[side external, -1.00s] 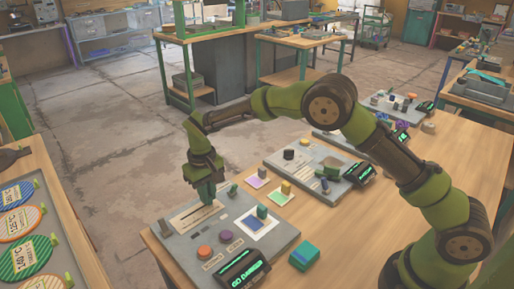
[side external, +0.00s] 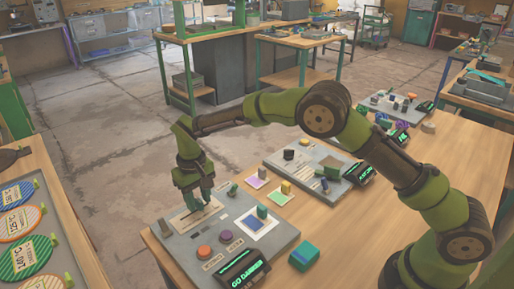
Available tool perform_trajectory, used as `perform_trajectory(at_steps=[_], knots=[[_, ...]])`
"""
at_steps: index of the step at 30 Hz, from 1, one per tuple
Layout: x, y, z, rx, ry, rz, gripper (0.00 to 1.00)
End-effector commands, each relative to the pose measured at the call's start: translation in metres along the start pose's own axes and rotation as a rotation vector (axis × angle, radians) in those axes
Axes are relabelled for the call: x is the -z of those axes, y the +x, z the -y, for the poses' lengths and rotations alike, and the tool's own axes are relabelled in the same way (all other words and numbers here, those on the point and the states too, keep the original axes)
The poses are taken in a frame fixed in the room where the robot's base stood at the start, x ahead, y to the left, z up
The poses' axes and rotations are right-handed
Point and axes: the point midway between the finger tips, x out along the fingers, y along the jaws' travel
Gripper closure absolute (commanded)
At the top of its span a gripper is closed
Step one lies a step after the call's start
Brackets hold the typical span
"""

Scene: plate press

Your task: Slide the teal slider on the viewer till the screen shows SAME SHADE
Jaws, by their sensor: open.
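The viewer is a grey panel (side external: 180,243) at the near left corner of the wooden table. Its dark screen (side external: 244,270) shows green text that seems to read GO DARKER. A pale strip with a dark slot lies at the panel's far left part. My gripper (side external: 196,205) is over this slot, pointing down, with its fingers apart and low near the panel. I cannot make out the teal slider clearly; the fingers probably hide it. I cannot tell whether the fingers touch it.
A teal block (side external: 304,256) lies beside the panel. Another grey panel (side external: 283,153) stands behind.

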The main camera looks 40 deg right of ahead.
Motion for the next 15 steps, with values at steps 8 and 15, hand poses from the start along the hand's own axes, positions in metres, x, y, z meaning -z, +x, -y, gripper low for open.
perform_trajectory(at_steps=[8, 15], knots=[[0.001, -0.046, 0.001, 0.002, -0.001, -0.007, 0.6], [0.001, -0.105, 0.001, 0.002, 0.0, -0.007, 0.6]])
